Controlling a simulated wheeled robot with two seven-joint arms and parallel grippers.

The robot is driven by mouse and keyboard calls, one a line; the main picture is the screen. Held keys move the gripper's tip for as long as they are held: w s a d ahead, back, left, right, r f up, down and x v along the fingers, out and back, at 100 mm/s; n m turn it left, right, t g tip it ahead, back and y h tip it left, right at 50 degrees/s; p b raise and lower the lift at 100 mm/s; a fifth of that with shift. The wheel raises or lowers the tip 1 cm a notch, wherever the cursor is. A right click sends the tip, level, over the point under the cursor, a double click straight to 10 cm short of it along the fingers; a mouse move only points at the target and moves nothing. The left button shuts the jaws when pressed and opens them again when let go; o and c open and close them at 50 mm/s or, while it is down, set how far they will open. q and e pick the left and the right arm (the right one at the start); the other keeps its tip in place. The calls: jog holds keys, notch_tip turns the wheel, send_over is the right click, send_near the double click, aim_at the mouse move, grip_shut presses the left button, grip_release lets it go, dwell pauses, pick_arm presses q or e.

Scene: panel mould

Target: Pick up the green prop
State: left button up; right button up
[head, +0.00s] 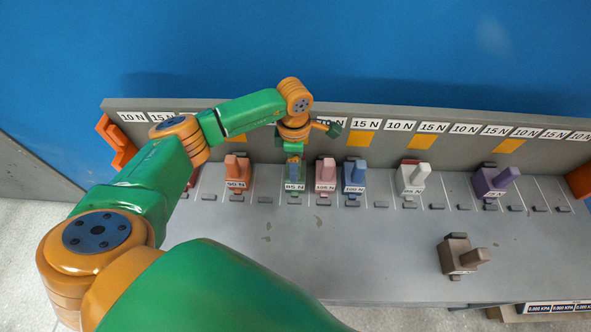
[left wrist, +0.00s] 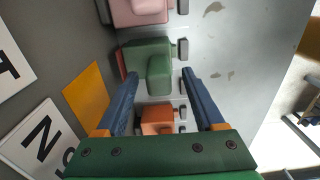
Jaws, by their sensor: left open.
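The green prop (head: 294,198) stands in the row on the grey panel, with a label reading about 85 N on its front. My left gripper (head: 293,172) is above it and hides its upper part. In the left wrist view the green prop (left wrist: 148,58) is a block with a raised post, just ahead of my open left gripper (left wrist: 160,78). The post appears between the two blue fingertips, with nothing held. I cannot tell how far above the post the tips are. My right gripper is not in view.
A pink prop (head: 325,172) stands close on the right and an orange prop (head: 237,172) on the left. Blue (head: 354,176), white (head: 413,177) and purple (head: 492,180) props are farther right. A brown prop (head: 456,258) stands apart in front. A labelled back ledge (head: 450,115) runs behind.

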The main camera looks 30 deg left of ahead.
pick_arm(q)
jog(key=shift+w+f, duration=0.1)
jog(key=shift+w, duration=0.1)
jog(key=shift+c, duration=0.2)
jog(key=shift+s, duration=0.15)
grip_shut()
dwell(0.9)
